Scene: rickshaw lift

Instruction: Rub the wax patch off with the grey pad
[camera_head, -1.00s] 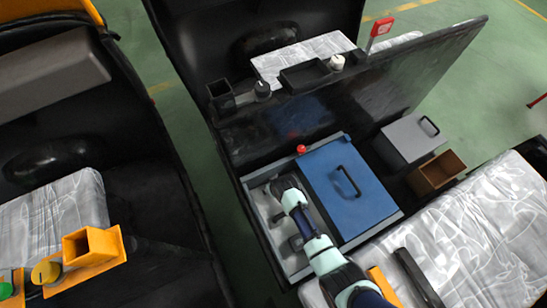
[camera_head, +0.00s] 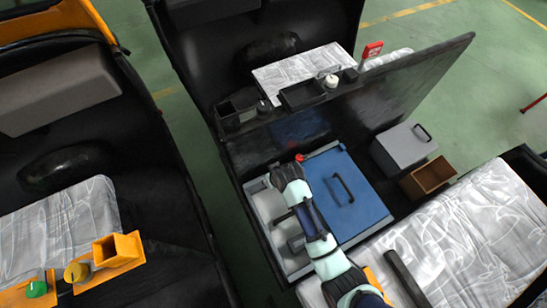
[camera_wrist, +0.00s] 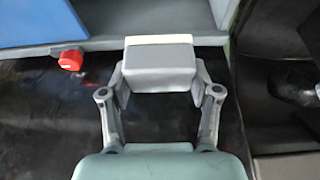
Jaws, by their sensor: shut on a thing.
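The grey pad (camera_wrist: 160,72) is a block with a pale cream strip along its far edge in the wrist view. My gripper (camera_wrist: 160,80) is shut on it, with a finger at each side. The pad is above a dark glossy surface, near the grey rim of the compartment; I cannot tell whether it touches anything. In the head view my arm reaches over the left part of the open compartment, towards the dark upright panel (camera_head: 385,105). The pad cannot be made out there. I cannot clearly pick out the wax patch; a faint bluish area on the panel may be a reflection.
A blue lid (camera_head: 358,207) with a black handle lies right of my arm. A red knob (camera_wrist: 70,60) is at the rim. A grey box (camera_head: 404,150) and an open brown box (camera_head: 429,177) stand to the right. A wrapped seat (camera_head: 470,235) is at lower right.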

